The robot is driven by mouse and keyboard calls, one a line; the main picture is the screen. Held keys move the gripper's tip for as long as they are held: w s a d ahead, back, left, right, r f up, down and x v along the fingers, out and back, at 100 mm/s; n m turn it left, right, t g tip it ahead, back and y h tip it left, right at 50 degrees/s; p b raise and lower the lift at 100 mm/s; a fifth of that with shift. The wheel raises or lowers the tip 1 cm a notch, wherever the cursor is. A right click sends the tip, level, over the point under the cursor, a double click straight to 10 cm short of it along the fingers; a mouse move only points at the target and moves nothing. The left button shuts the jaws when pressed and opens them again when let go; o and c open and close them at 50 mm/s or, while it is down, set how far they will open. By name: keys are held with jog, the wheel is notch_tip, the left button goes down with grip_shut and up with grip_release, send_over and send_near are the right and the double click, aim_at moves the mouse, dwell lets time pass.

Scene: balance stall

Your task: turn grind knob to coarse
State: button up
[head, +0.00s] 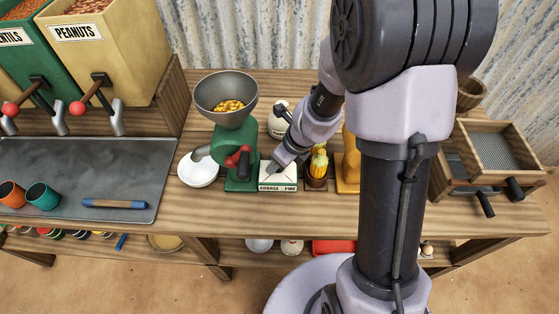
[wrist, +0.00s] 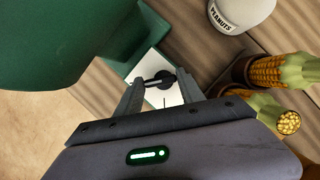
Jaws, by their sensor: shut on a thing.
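A green grinder (head: 237,145) with a grey hopper of corn kernels stands on the bench. Beside its base is a white plate (head: 278,186) lettered COARSE at left and FINE at right; it also shows in the wrist view (wrist: 151,63). The dark grind knob (wrist: 160,78) sits on this plate, with a small bar pointing left in the wrist view. My gripper (head: 276,166) reaches down onto the plate. Its fingers are shut on the knob, one on each side in the wrist view (wrist: 162,85). In the head view the gripper largely hides the knob.
A white bowl (head: 198,172) sits left of the grinder, below its spout. A cup of corn cobs (head: 317,172) and a yellow object (head: 349,170) stand close on the right. A white peanuts jar (head: 278,122) is behind. The red crank handle (head: 236,161) is near my gripper.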

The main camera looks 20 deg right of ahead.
jog(key=shift+a+m+h, duration=0.1)
jog(key=shift+m+h, duration=0.2)
jog(key=shift+m, duration=0.5)
jog(key=shift+w, duration=0.1)
jog(key=o, duration=1.4)
jog(key=shift+c, duration=0.2)
jog(key=p+v, duration=1.1)
jog(key=v, duration=0.6)
jog(key=shift+s+r+p, duration=0.15)
jog(key=shift+s+p, duration=0.15)
jog(key=shift+p, duration=0.05)
jog(key=shift+a, duration=0.1)
